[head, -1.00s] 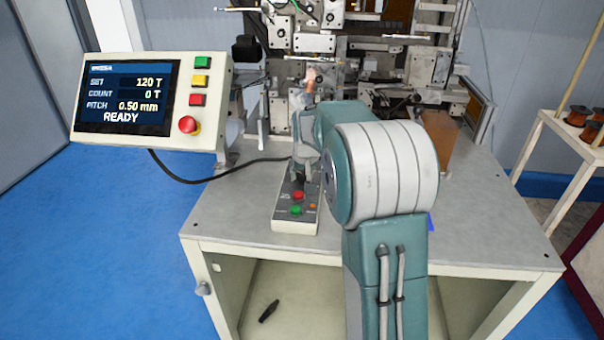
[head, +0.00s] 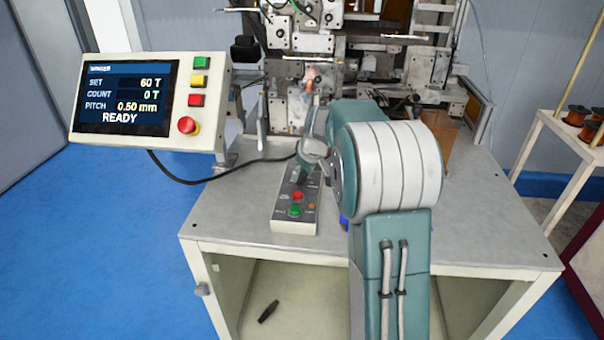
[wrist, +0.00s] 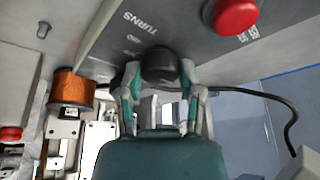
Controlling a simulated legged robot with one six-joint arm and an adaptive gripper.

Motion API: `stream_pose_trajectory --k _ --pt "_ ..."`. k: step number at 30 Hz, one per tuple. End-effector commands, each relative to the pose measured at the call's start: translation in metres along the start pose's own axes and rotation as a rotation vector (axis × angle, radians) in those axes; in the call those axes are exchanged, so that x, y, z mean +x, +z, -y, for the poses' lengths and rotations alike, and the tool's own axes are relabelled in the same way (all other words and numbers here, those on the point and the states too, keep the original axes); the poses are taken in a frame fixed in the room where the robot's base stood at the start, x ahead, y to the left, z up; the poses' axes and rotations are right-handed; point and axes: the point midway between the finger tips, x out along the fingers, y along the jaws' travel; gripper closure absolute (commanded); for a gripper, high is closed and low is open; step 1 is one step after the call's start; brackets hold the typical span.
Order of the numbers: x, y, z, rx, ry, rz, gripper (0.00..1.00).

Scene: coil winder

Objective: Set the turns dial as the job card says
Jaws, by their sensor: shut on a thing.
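The turns dial (wrist: 161,65) is a dark knob on the grey control box, beside the word TURNS in the wrist view. My gripper (wrist: 160,92) is shut on the dial, with a finger on each side of it. In the head view my gripper (head: 302,178) is over the back of the control box (head: 296,226), and my arm hides most of the dial there. The display (head: 127,97) reads SET 60 T, COUNT 0 T, PITCH 0.50 mm and READY. I cannot make out a job card in these views.
The control box has a red button (head: 297,195) and a green button (head: 295,210). The winding machine (head: 300,105) stands behind it. Bare table (head: 235,215) lies left of the box. A black cable (head: 205,181) crosses the table. Copper spools (head: 577,115) stand on a rack at right.

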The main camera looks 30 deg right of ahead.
Motion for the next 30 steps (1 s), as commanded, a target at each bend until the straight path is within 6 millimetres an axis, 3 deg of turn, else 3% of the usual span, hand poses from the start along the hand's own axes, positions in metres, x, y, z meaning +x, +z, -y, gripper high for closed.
stream_pose_trajectory --k 7,8,10,23,30 --pt "0.004 0.003 0.001 0.001 -0.006 0.011 1.00" --pt "0.004 0.004 0.001 0.002 -0.006 0.011 0.48" --pt "0.004 0.003 0.001 0.002 -0.005 0.010 0.18" --pt "-0.002 0.001 0.000 0.001 -0.001 0.002 0.18" --pt "-0.039 0.000 -0.001 0.001 0.002 -0.002 0.18"
